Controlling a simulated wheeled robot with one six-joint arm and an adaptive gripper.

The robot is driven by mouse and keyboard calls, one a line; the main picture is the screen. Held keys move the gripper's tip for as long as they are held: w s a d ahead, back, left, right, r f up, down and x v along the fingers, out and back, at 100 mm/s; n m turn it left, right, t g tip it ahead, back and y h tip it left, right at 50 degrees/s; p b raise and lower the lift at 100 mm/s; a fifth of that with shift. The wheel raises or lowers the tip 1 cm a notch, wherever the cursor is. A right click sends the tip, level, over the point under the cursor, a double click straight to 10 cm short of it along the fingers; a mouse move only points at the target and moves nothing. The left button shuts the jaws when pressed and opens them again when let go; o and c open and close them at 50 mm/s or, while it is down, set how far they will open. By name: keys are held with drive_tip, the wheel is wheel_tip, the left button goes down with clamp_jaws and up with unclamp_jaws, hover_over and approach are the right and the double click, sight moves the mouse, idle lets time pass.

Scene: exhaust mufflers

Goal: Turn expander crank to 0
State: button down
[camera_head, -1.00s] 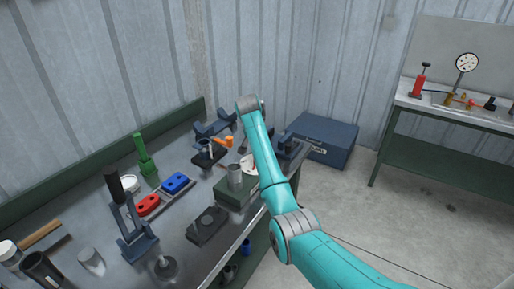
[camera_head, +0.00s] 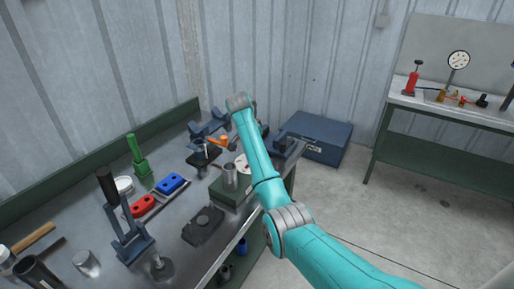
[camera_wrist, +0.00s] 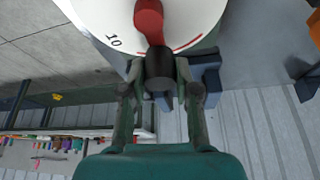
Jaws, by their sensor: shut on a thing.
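In the wrist view, the white dial (camera_wrist: 100,14) fills the top, with a "10" mark and a red arc line. The red crank arm (camera_wrist: 149,20) crosses it and ends in a black knob (camera_wrist: 159,66). My gripper (camera_wrist: 160,82) is shut on this knob, one finger on each side. No 0 mark shows in this view. In the head view, part of the white dial (camera_head: 242,163) shows beside my teal arm at the bench's right end. My arm hides the gripper and the crank there.
A blue chest (camera_head: 315,136) stands on the floor behind. A second bench (camera_head: 440,150) stands right; floor between is clear.

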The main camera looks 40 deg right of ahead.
drive_tip(key=c, duration=0.8)
unclamp_jaws()
drive_tip(key=shift+c, duration=0.2)
drive_tip(key=v, duration=0.7)
drive_tip(key=shift+r, duration=0.25)
drive_tip(key=shift+s, duration=0.1)
